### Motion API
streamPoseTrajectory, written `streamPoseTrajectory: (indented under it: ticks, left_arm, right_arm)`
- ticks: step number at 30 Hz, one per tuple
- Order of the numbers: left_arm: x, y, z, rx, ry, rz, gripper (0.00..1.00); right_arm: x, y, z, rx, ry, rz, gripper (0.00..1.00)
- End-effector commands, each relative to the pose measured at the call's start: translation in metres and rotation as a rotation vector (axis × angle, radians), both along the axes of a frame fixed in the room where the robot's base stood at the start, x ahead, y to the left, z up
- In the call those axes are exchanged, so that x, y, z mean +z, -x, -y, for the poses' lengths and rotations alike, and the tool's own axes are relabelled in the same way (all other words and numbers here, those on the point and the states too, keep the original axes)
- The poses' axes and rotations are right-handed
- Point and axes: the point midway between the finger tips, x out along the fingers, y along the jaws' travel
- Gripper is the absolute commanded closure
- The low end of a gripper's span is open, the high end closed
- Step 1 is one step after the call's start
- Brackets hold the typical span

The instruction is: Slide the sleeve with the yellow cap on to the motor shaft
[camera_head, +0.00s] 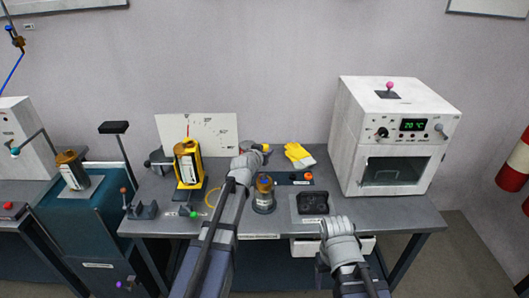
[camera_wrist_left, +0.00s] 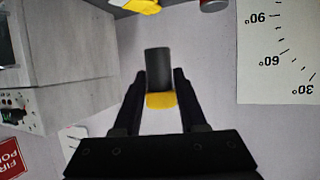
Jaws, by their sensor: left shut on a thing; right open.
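My left gripper (camera_head: 262,150) is raised over the table near its back edge. In the left wrist view its two fingers (camera_wrist_left: 160,95) are closed on a dark grey sleeve (camera_wrist_left: 158,62) with a yellow cap (camera_wrist_left: 161,100); the cap end is toward the gripper's palm. In the head view the sleeve is small and mostly hidden by the hand. A grey cylindrical unit with an amber-brown upper part (camera_head: 264,190), possibly the motor, stands upright below and apart from the gripper; its shaft cannot be made out. My right gripper (camera_head: 338,228) is open at the table's front edge.
A white oven (camera_head: 392,135) fills the right of the table (camera_head: 405,212). A black tray (camera_head: 313,203), yellow gloves (camera_head: 299,154) and an orange-capped part (camera_head: 308,177) lie mid-table. A yellow pump-like unit (camera_head: 188,165) and a small vise (camera_head: 142,208) stand at left.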

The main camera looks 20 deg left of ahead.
Motion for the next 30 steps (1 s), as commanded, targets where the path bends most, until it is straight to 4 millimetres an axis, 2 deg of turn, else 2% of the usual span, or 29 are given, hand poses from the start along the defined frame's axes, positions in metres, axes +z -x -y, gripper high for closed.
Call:
streamPoseTrajectory:
  ticks: [11, 24, 30]
  left_arm:
    - [-0.009, 0.000, 0.000, 0.003, 0.001, 0.000, 1.00]
    - [-0.047, 0.000, 0.000, 0.002, 0.000, 0.000, 1.00]
    - [-0.058, 0.000, 0.000, 0.003, 0.000, 0.000, 1.00]
  right_arm:
    - [-0.009, 0.000, 0.000, 0.000, 0.000, 0.000, 0.30]
    - [-0.047, 0.000, 0.000, 0.000, 0.000, 0.000, 0.30]
    - [-0.058, 0.000, 0.000, 0.000, 0.000, 0.000, 0.30]
